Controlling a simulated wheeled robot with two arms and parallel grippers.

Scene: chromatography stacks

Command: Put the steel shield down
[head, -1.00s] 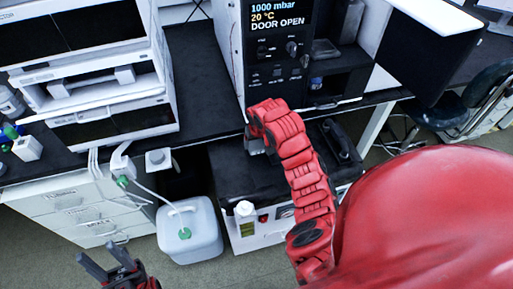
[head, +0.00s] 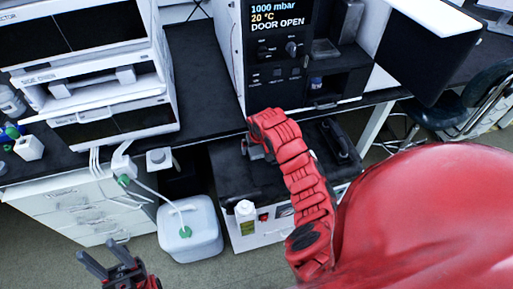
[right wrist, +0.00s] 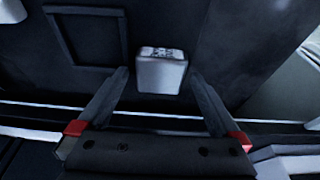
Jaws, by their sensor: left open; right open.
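A small silver-grey block, which looks like the steel shield (right wrist: 161,76), stands out against a dark surface in the right wrist view. My right gripper (right wrist: 158,88) is open, with one finger on each side of the block and a visible gap to each. In the head view my right arm bends down over the black-topped unit under the bench, and its wrist mostly hides the gripper and the shield. My left gripper (head: 99,254) is open and empty at the lower left, over the floor.
The black-topped unit (head: 228,181) has a black handle on its right. A white-capped bottle (head: 245,216) stands at its front and a white jug (head: 191,240) to its left. The bench (head: 203,85) and the instrument marked DOOR OPEN (head: 275,95) are behind my right arm.

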